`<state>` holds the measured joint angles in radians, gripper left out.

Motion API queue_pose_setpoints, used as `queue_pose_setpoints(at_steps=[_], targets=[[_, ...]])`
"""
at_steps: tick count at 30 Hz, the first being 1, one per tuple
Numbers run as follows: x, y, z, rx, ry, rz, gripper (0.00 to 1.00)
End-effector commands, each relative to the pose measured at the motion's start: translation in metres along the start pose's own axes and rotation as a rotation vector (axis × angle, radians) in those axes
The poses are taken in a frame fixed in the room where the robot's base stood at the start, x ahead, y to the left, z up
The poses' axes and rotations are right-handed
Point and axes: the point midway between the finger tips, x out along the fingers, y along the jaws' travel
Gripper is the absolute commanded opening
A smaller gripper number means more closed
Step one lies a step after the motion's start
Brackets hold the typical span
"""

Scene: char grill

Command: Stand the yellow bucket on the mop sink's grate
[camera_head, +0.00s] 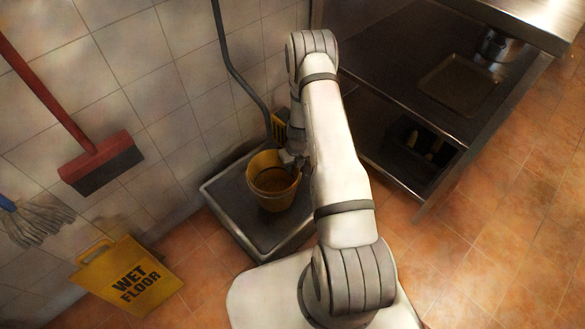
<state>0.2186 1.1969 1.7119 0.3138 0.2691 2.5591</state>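The yellow bucket (272,189) is upright over the dark grate of the mop sink (231,195), towards its right side, with its open top facing up. I cannot tell whether its base rests on the grate or hangs just above it. My gripper (291,159) is at the bucket's far right rim and looks to be touching it. The fingers are small and partly hidden by my arm, so their opening does not show. My arm also covers part of the sink's right side.
A tiled wall runs behind the sink, with a black hose (228,62) coming down it. A yellow wet floor sign (127,279), a red broom (101,161) and a mop head (34,222) are at left. A steel shelf unit (400,75) stands close at right.

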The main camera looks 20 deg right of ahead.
Motion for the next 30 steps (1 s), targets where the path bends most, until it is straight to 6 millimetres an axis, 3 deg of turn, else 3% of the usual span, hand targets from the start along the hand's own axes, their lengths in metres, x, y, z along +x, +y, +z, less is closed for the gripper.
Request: queue_pose_setpoints(at_steps=[7,18,26,30], targets=[[-0.015,0.0,0.001,0.001,-0.002,-0.001,0.26],[-0.092,0.0,0.001,0.001,-0.002,0.0,0.26],[-0.121,-0.001,0.0,0.0,-0.001,0.0,0.26],[-0.142,0.004,0.002,-0.083,-0.008,-0.001,0.26]])
